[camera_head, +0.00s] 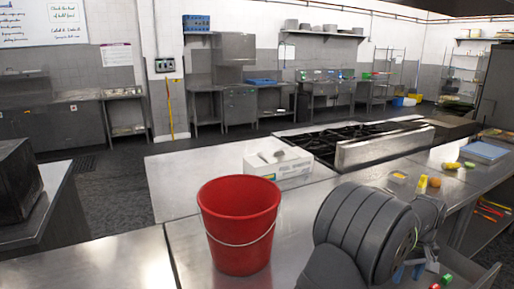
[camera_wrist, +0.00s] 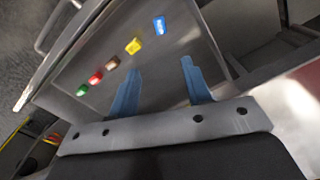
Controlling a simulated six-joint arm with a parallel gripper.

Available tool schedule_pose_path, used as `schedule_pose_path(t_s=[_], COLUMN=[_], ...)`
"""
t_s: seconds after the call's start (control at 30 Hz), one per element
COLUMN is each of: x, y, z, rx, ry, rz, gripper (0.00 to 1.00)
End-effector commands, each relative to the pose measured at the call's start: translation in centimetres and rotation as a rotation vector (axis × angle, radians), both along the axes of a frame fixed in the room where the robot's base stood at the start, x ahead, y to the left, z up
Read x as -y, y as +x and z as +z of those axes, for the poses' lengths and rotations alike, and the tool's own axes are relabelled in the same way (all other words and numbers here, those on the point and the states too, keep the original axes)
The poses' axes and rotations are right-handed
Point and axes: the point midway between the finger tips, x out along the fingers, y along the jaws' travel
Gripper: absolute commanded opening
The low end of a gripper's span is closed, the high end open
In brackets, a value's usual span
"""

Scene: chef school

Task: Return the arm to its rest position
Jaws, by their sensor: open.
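My gripper (camera_head: 410,271) is low at the right front of the camera_head view, partly hidden behind my dark grey arm. In the camera_wrist view its two blue fingers (camera_wrist: 161,67) stand well apart with nothing between them. Beyond the fingers, a slanting row of small items lies on a grey metal surface (camera_wrist: 72,108): a blue one (camera_wrist: 159,25), a yellow one (camera_wrist: 133,46), a brownish one (camera_wrist: 113,62), a red one (camera_wrist: 96,77) and a green one (camera_wrist: 82,89). The fingers appear apart from them.
A red bucket (camera_head: 238,232) stands on the steel counter (camera_head: 183,240) left of my arm. Behind it are a white box (camera_head: 277,168) and a stove (camera_head: 362,146). Yellow and orange items and a blue board (camera_head: 485,151) lie at right. The left counter is mostly clear.

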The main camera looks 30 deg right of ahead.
Motion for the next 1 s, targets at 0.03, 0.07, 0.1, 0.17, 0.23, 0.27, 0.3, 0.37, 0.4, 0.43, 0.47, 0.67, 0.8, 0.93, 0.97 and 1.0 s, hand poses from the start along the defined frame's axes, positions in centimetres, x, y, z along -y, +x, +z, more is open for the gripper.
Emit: schedule_pose_path(t_s=[0.03,0.07,0.1,0.17,0.23,0.27,0.3,0.37,0.4,0.43,0.47,0.67,0.8,0.93,0.97,1.0], x=[0.1,0.1,0.1,0.1,0.0,0.1,0.1,0.1,0.1,0.1,0.1,0.1,0.1,0.1,0.1,0.1], y=[0.0,0.0,0.0,0.0,0.0,0.0,0.0,0.0,0.0,0.0,0.0,0.0,0.0,0.0,0.0,0.0], z=[1.1,1.7,2.5,3.7,5.1,5.7,6.5,7.7,8.5,9.1,9.7,13.7,16.5,19.1,19.7,20.4], rx=[0.001,0.001,0.001,0.001,0.001,0.001,0.001,0.001,0.001,0.001,0.000,0.001,0.001,0.001,0.001,0.001], ry=[-0.003,-0.004,-0.004,-0.003,-0.003,-0.004,-0.004,-0.004,-0.004,-0.004,-0.002,-0.004,-0.003,-0.004,-0.004,-0.004], rz=[0.000,0.000,0.000,0.000,0.000,0.000,0.000,0.000,0.000,0.000,0.000,0.000,0.000,0.000,0.000,0.000], gripper=[0.45,0.45,0.45,0.45,0.45,0.45,0.45,0.45,0.45,0.45,0.45,0.45,0.45,0.45,0.45,0.45])
